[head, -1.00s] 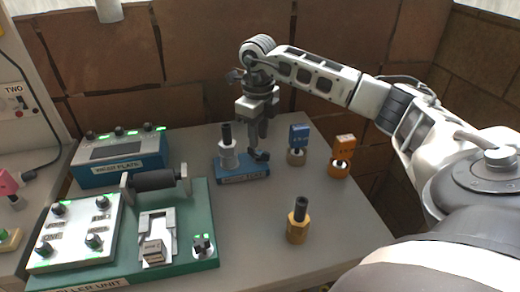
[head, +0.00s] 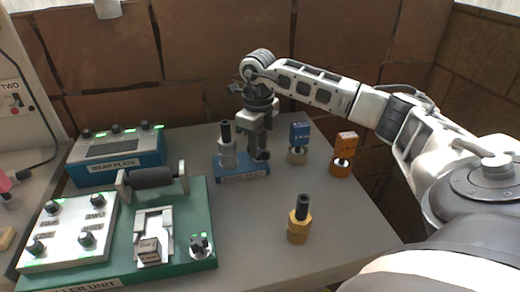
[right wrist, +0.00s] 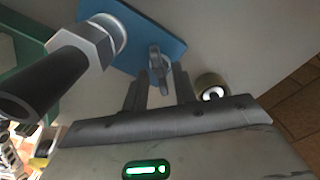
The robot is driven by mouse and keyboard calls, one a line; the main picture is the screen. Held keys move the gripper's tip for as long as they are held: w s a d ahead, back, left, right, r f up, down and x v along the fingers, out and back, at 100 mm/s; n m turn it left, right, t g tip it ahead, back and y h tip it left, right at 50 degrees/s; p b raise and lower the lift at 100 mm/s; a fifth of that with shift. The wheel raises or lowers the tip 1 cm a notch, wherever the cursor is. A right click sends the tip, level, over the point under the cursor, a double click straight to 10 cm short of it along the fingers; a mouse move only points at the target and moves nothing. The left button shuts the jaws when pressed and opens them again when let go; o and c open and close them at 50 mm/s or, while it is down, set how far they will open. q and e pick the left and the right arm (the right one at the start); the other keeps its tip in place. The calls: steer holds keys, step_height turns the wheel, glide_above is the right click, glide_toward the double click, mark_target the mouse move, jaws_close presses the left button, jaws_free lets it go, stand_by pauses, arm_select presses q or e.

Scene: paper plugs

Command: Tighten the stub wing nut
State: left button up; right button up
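The stub is a grey hex post with a black top (head: 226,142), standing on a blue base plate (head: 232,178). In the right wrist view the blue plate (right wrist: 140,30) carries the post (right wrist: 88,46) and a small grey wing nut (right wrist: 157,62). My right gripper (head: 258,156) points down at the plate's right end, beside the post. In the right wrist view its two fingertips (right wrist: 160,78) stand on either side of the wing nut, with gaps visible, so it looks open. In the head view the wing nut is hidden by the gripper. My left gripper is not in view.
A blue-topped plug (head: 299,142) and an orange plug (head: 343,154) stand to the right of the gripper. A brass hex piece with a black top (head: 300,218) stands nearer. The green roller unit (head: 204,222) and the blue wear plate box (head: 118,154) fill the left.

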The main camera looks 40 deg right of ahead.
jaws_close()
stand_by(0.3)
